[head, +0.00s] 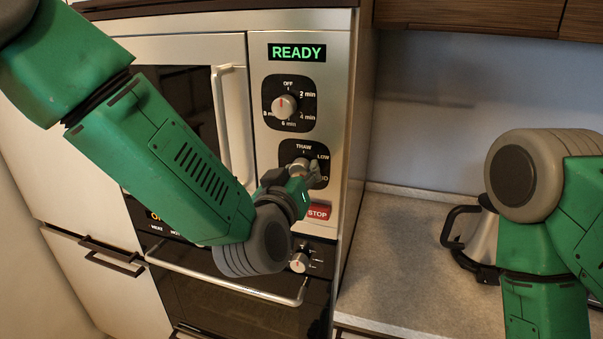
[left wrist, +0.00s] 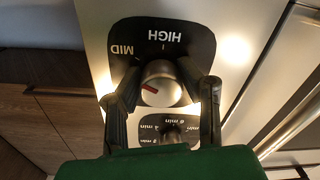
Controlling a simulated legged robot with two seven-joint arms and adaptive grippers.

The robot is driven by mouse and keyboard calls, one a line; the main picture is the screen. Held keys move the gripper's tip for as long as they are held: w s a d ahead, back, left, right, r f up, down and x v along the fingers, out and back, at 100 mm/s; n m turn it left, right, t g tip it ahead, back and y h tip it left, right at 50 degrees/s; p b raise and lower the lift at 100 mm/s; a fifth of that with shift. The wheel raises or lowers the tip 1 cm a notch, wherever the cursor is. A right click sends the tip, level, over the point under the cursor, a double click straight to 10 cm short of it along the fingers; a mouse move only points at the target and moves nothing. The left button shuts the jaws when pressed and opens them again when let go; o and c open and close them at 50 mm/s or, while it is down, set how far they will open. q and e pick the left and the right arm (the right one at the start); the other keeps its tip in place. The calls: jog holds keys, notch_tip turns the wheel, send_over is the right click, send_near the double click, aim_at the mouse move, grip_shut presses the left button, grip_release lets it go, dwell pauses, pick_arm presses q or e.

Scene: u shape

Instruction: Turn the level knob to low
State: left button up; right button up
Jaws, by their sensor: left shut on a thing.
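The level knob's black dial plate (head: 316,153) is on the microwave's control panel, with THAW at the top and LOW at the upper right. My left gripper (head: 301,175) covers much of it in the head view. In the left wrist view, which is upside down, the round silver level knob (left wrist: 168,77) sits between my two fingers, one on each side. My left gripper is shut on it. Its red mark points left in that view, below MID. HIGH shows at the top, and the left finger hides the LOW side. My right gripper is out of view.
The timer knob (head: 284,106) is above the level dial, under the green READY display (head: 297,52). A red STOP button (head: 318,213) and a small lower knob (head: 299,262) lie below. The microwave door handle (head: 222,125) is left. A kettle (head: 478,240) stands on the right counter (head: 390,270).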

pick_arm(q)
jog(key=shift+d+n+b, duration=0.15)
jog(key=shift+n+b, duration=0.35)
jog(key=shift+n, duration=0.1)
jog(key=shift+a+n+b, duration=0.2)
jog(key=shift+n+b, duration=0.45)
jog(key=shift+n, duration=0.25)
jog(key=shift+n+b, duration=0.7)
jog(key=shift+n, duration=0.2)
jog(key=n+b, duration=0.4)
jog(key=n, duration=0.2)
jog(key=shift+b, duration=0.4)
jog(key=shift+n, duration=0.3)
jog(key=o, duration=1.2)
jog(key=shift+s, duration=0.1)
jog(key=shift+c, duration=0.2)
jog(key=shift+s+a, duration=0.15)
jog(key=shift+a, duration=0.2)
